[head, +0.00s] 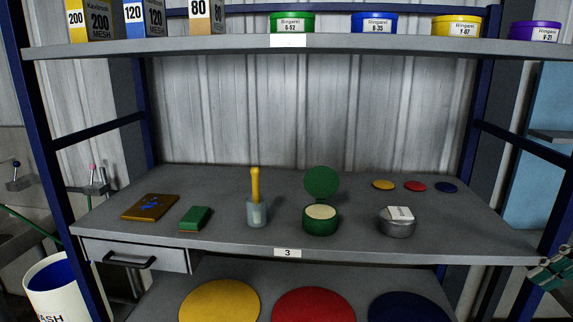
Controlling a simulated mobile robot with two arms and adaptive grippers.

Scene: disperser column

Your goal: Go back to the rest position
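The grey workbench (120,222) is in front of me, marked with a label 3. On it, from left to right, are a brown board with blue marks (150,207), a green block (196,217), a clear cup (257,213) with a yellow-handled tool (255,184) upright in it, an open green tin (320,222) with pale contents and a raised lid (321,182), and a grey metal tin (397,226) with a white piece on top. Yellow (383,185), red (415,186) and blue (446,187) small discs lie at the back right.
An upper shelf (300,46) holds boxes marked 200, 120 and 80 and several coloured tins. Below the bench are a drawer (135,254) and large yellow, red and blue discs. A white bin (55,290) stands at the lower left. Blue posts frame the bench.

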